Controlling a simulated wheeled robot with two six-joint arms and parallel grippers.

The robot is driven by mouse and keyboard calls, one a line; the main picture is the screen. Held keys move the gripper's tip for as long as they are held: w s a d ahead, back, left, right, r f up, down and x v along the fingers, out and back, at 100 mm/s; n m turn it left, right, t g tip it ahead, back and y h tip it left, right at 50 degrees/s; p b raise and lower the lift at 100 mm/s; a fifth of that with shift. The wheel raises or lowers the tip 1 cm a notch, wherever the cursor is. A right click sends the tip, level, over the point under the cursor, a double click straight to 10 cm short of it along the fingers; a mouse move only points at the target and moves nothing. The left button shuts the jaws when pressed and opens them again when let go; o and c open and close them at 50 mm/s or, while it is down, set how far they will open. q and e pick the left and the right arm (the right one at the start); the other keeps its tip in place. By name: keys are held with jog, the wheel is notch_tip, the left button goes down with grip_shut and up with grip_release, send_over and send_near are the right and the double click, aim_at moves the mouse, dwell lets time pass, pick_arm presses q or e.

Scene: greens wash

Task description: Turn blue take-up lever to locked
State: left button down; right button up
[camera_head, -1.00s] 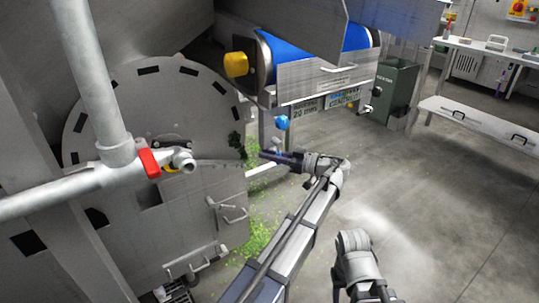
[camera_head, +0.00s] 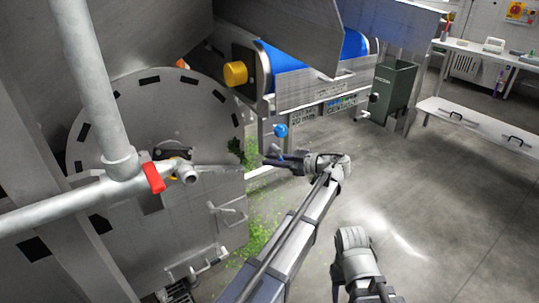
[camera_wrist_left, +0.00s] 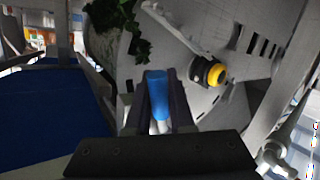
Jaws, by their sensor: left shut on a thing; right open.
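The blue lever (camera_wrist_left: 157,92) shows in the left wrist view as a blue handle between the two dark fingers of my left gripper (camera_wrist_left: 158,105). The gripper is shut on it. In the head view my left gripper (camera_head: 270,161) reaches left from its wrist, beside the round grey drum face and below a blue knob (camera_head: 281,130). The fingers hide most of the held lever there, and its pivot and any lock mark cannot be made out. Part of my right arm shows at the bottom, but its gripper is out of view.
A yellow knob (camera_head: 235,73) and blue belt (camera_head: 286,58) are above the gripper. A pipe with a red handle (camera_head: 154,177) crosses at the left. Green scraps (camera_head: 256,238) lie below. A green bin (camera_head: 391,90) and open floor are to the right.

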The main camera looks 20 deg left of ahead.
pick_arm(q)
jog(key=shift+w+d+n, duration=0.1)
jog(key=shift+n, duration=0.2)
pick_arm(e)
jog(key=shift+r, duration=0.35)
pick_arm(q)
jog(key=c, duration=0.8)
grip_release()
